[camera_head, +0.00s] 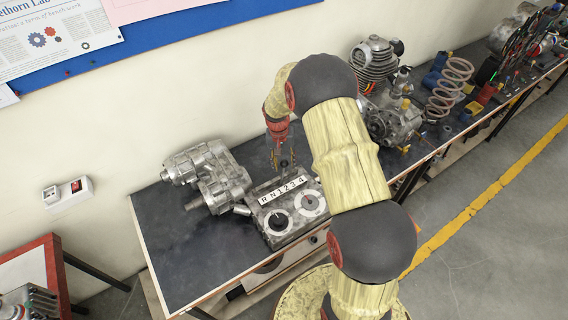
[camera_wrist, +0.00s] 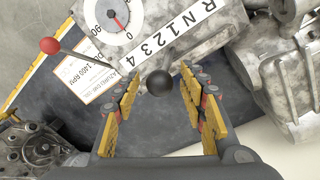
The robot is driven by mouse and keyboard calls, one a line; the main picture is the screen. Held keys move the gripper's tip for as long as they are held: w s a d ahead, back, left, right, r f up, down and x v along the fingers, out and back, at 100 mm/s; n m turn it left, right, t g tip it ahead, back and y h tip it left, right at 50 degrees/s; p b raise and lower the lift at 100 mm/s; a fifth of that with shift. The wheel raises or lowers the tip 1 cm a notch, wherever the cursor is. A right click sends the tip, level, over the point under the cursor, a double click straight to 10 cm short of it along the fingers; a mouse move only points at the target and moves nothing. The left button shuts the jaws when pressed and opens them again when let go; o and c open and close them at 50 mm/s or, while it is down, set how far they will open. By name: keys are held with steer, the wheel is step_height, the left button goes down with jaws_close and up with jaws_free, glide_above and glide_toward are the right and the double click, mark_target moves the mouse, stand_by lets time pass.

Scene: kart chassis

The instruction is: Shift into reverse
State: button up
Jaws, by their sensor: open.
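The grey gearbox control box (camera_head: 285,232) stands on the bench, with a white strip (camera_head: 283,188) marked R N 1 2 3 4. The strip also shows in the wrist view (camera_wrist: 176,34). A round black knob (camera_wrist: 159,83) shows beside the strip in the wrist view, nearest its 3 and 4 end in the picture; I cannot tell which gear it stands at. My gripper (camera_head: 284,160) is above the back of the box, pointing down. In the wrist view its open fingers (camera_wrist: 163,88) have yellow pads, one on each side of the knob, apart from it.
Two dials, one black (camera_head: 277,222) and one white (camera_head: 309,203), are on the box top. A red-knobbed lever (camera_wrist: 50,45) shows in the wrist view. A metal casting (camera_head: 212,178) stands left of the box, and an engine (camera_head: 385,95) stands right. The bench's left front is clear.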

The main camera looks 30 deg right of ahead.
steer(key=shift+f, duration=0.3)
steer(key=shift+c, duration=0.5)
jaws_close()
